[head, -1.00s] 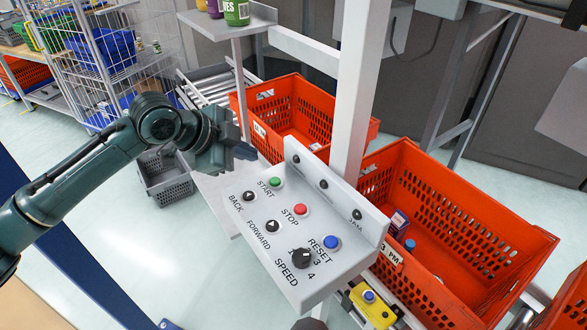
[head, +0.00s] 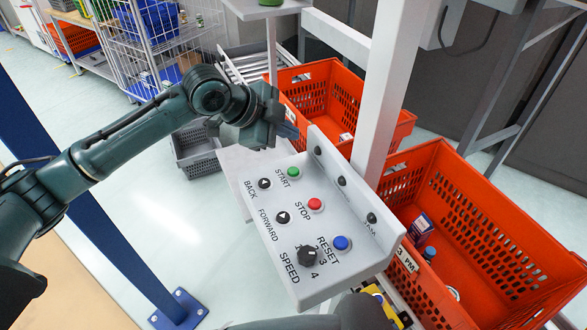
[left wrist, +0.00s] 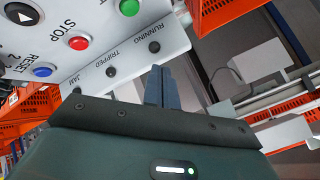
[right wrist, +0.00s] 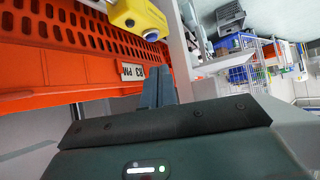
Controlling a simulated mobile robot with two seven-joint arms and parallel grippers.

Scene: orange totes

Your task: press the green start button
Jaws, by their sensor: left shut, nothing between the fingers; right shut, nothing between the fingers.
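My right gripper (right wrist: 160,87) is shut and empty, low beside an orange tote; part of my right arm shows at the bottom of the head view.
The panel also has a red STOP button (head: 315,204), a blue RESET button (head: 341,243), black BACK and FORWARD buttons and a speed knob (head: 307,256). A white post (head: 385,100) stands behind it. Orange totes (head: 405,125) flank the post. A yellow box (right wrist: 138,17) shows in the right wrist view.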

